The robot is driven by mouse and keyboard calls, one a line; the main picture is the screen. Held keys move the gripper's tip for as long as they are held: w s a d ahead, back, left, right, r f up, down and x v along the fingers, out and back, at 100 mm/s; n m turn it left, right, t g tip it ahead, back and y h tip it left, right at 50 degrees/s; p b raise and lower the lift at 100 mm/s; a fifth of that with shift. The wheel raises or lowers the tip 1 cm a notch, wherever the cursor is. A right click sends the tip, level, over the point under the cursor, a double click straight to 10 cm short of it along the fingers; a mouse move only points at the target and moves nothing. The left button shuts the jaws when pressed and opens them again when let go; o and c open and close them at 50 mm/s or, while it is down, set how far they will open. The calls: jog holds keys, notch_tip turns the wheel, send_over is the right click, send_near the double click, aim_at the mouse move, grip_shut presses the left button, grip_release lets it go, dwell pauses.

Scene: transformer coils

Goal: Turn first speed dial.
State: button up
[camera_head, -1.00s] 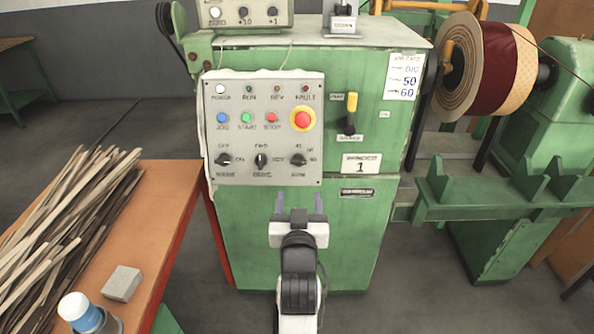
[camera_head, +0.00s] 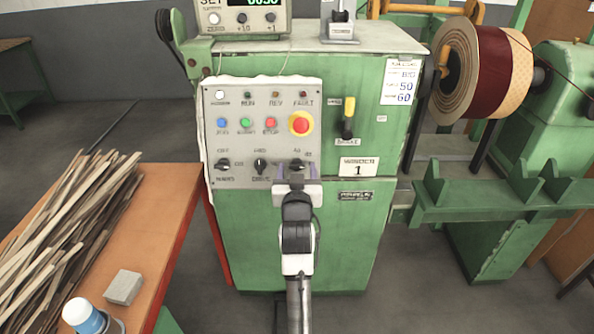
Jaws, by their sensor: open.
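The speed dial (camera_head: 297,163) is a small black knob at the right end of the bottom row on the grey control panel (camera_head: 222,180) of the green winder. Numbers stand above it; its lower label is hidden behind my gripper. My gripper (camera_head: 296,173) is open and empty. Its two purple-grey fingers point at the panel, one to each side of the dial in the picture. I cannot tell whether they touch it. The drive dial (camera_head: 260,166) and the mains dial (camera_head: 223,165) are to the left.
A red stop button (camera_head: 301,123) and smaller coloured buttons sit above the dials. A brake lever (camera_head: 348,118) with a yellow grip is to the right. An orange bench (camera_head: 170,200) with wooden strips stands at the left. A coil (camera_head: 490,70) is at the right.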

jog(key=c, duration=1)
jog(key=shift+n, duration=0.4)
jog(key=n+y+b, duration=0.1)
jog(key=n, duration=0.1)
jog(key=n+y+b, duration=0.1)
jog(key=n+b, duration=0.1)
jog(key=n, duration=0.1)
jog(key=shift+d+f+g+y, duration=0.1)
jog(key=shift+d+g+y, duration=0.1)
jog(key=shift+g+y, duration=0.15)
jog(key=shift+n+g+y+b, duration=0.3)
jog(key=shift+n+y+b, duration=0.25)
jog(key=shift+n, duration=0.8)
jog(key=shift+n+g+y+b, duration=0.3)
jog(key=shift+n+b, duration=0.45)
jog(key=shift+n, duration=0.6)
jog(key=shift+r, duration=0.2)
